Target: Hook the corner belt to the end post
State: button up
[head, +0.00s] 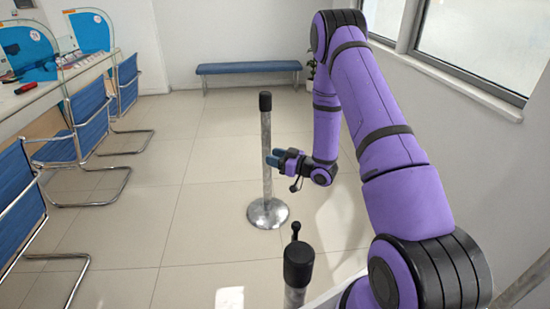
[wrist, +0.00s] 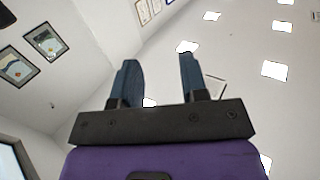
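A grey metal post (head: 267,175) with a black cap and a round shiny base stands upright on the tiled floor in the middle of the head view. A second, nearer post (head: 298,264) with a black cap shows at the bottom. A small black knob-ended piece (head: 296,231) sticks up behind its cap; I cannot tell whether it is a belt end. No stretched belt is visible. My gripper (head: 272,157) is at mid-height by the farther post, its fingertips overlapping it in the picture; contact cannot be told. In the wrist view, its blue fingers (wrist: 157,85) are apart with nothing between them.
Blue chairs (head: 88,120) with metal frames line a counter (head: 55,85) at the left. A blue bench (head: 248,68) stands against the back wall. The floor between the chairs and the farther post is clear. A windowed wall is at the right.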

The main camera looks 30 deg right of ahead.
jog(key=v, duration=1)
jog(key=shift+s+d, duration=0.25)
jog(key=shift+s, duration=0.1)
jog(key=shift+c, duration=0.2)
